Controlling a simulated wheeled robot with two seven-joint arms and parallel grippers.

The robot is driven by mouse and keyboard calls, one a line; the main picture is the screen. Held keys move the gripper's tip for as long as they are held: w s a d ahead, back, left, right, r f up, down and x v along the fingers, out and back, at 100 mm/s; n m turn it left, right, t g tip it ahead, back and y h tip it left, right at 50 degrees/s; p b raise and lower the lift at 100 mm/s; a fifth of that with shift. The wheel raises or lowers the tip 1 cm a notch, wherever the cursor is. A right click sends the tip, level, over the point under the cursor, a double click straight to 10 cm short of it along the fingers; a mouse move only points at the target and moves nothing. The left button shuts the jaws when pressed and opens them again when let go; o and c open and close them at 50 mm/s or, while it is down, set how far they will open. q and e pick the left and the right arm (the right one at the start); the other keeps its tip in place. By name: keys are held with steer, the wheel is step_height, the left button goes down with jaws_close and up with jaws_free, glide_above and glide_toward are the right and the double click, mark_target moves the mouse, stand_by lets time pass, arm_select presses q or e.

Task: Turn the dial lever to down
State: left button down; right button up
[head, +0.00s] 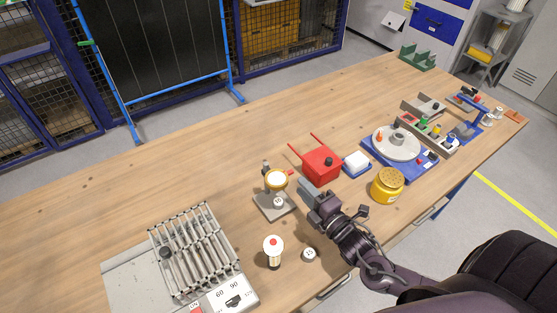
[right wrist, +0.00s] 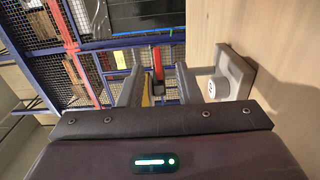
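The dial (head: 276,180) has a pale round face with a yellow-orange rim and stands on a small grey base (head: 267,210) near the middle of the table. In the right wrist view a red lever with a black end (right wrist: 157,62) shows between my fingers, with a gap on both sides. The base with a white round button (right wrist: 219,88) is to the right of the fingers there. My right gripper (head: 306,187) is open, just right of the dial in the head view. The lever's exact angle is hard to tell. My left gripper is not in view.
A red box with two rods (head: 322,165) stands behind and right of my right gripper. A red-topped post (head: 273,253) and a small round button (head: 309,254) are in front. A rack of metal bars (head: 195,250) is at left. The table's far left is clear.

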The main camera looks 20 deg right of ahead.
mark_target(291, 174)
steer(key=shift+w+r, duration=0.25)
steer(key=shift+w, duration=0.3)
steer(key=w, duration=0.2)
steer(key=w+p, duration=0.1)
steer(key=w, duration=0.1)
steer(key=w+a, duration=0.1)
steer(key=w, duration=0.1)
steer(key=shift+f+p, duration=0.1)
steer(key=shift+p, duration=0.25)
steer(key=shift+s, duration=0.1)
